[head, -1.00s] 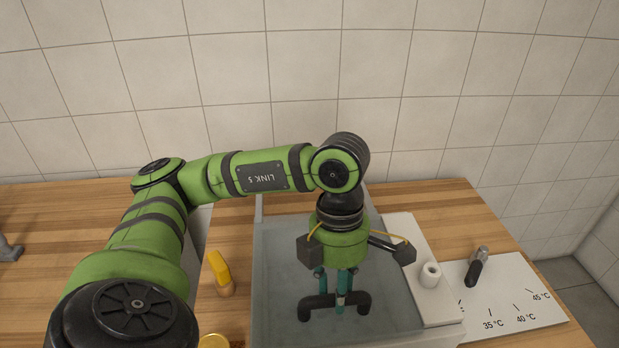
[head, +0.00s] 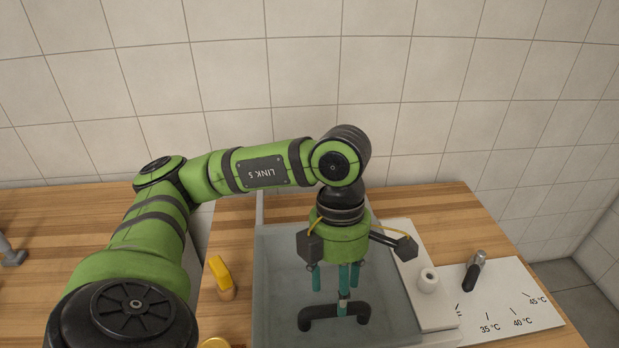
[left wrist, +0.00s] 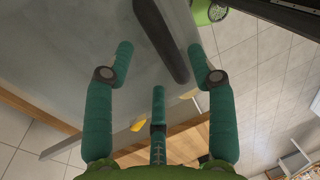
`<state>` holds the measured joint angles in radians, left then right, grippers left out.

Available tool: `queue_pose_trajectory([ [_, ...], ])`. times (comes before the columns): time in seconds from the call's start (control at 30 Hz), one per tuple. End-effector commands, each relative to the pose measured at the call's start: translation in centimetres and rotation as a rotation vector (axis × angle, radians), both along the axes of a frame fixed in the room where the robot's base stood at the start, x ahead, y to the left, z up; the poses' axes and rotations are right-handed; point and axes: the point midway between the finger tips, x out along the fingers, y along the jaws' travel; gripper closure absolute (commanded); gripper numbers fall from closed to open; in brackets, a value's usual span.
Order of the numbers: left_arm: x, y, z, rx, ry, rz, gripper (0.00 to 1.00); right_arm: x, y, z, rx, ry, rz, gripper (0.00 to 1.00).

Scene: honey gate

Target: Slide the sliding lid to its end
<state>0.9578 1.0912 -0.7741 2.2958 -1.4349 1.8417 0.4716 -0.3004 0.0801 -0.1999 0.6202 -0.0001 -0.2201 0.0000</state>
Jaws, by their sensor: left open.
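The sliding lid (head: 281,262) is a grey, partly see-through panel on the wooden counter, below my left arm in the head view. Its black bar handle (head: 334,312) has two bent-down ends. My left gripper (head: 336,285) is open, with its green fingers pointing down just above and behind the handle. In the left wrist view the handle (left wrist: 162,40) lies between the spread fingers (left wrist: 160,58), apart from them. Nothing is held. The lid's far part is partly hidden by my gripper. My right gripper is not in view.
A white board with a white cylinder (head: 428,281) lies right of the lid. Beside it is a temperature card (head: 510,308) with a dark-handled tool (head: 474,271). A yellow-topped object (head: 221,276) stands left. A tiled wall (head: 440,120) closes the back.

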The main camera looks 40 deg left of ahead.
Motion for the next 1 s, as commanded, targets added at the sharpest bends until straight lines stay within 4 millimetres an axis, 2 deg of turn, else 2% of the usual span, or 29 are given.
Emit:
queue_pose_trajectory([
  [0.03, 0.1, 0.0, 0.7, -0.001, -0.001, 0.0, 0.44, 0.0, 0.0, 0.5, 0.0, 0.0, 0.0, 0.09],
  [0.47, 0.5, 0.6, 4.0, -0.001, -0.001, 0.0, 0.44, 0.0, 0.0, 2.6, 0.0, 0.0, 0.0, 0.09],
  [1.0, 0.5, 0.6, 4.0, -0.002, 0.0, -0.001, 0.44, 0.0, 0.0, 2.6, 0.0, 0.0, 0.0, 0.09],
])
